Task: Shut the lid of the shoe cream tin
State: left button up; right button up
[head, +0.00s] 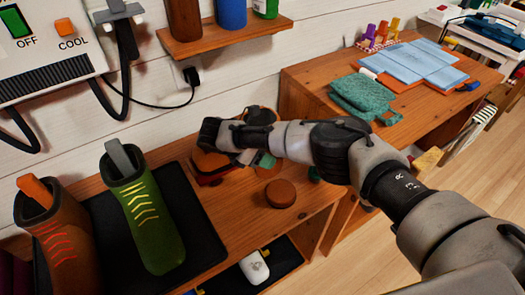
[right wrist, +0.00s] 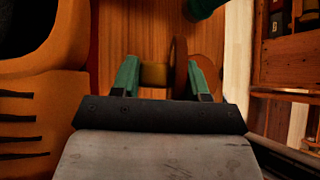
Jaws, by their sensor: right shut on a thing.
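My right gripper (head: 266,161) reaches over the wooden bench from the right, mostly hidden by its own wrist in the head view. In the right wrist view its two green fingers (right wrist: 165,75) stand a little apart with a short brass-coloured part (right wrist: 155,75) and an upright brown disc (right wrist: 180,65) between them. I cannot tell whether these belong to the shoe cream tin. A round brown piece (head: 281,193) lies flat on the bench just in front of the gripper; whether it is the tin or its lid is unclear. My left gripper is not in view.
A green boot (head: 148,225) and a brown boot (head: 58,240) stand on a black mat at the left. A brown and red object (head: 210,162) sits close left of the gripper. A shelf (head: 225,40) with bottles is above. Teal cloth (head: 365,95) lies at the right.

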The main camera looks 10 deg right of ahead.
jog(key=shift+r+p, duration=0.2)
jog(key=shift+p, duration=0.1)
jog(key=shift+s, duration=0.1)
jog(key=t+p, duration=0.1)
jog(key=p, duration=0.1)
jog(key=shift+s+r+p, duration=0.2)
jog(key=shift+p, duration=0.1)
jog(key=s+m+t+p, duration=0.1)
jog(key=p, duration=0.3)
jog(key=r+t+y+p, duration=0.1)
jog(key=p, duration=0.2)
jog(key=shift+s+d+m+p, duration=0.35)
jog(key=shift+s+m, duration=0.05)
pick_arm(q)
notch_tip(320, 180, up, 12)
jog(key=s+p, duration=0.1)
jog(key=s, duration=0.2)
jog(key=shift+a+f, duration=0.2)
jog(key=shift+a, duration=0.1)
pick_arm(e)
jog(key=shift+s+f+m+t, duration=0.15)
jog(key=shift+s+m+t, duration=0.15)
jog(key=shift+t, duration=0.4)
jog(key=o, duration=1.1)
jog(key=shift+w, duration=0.1)
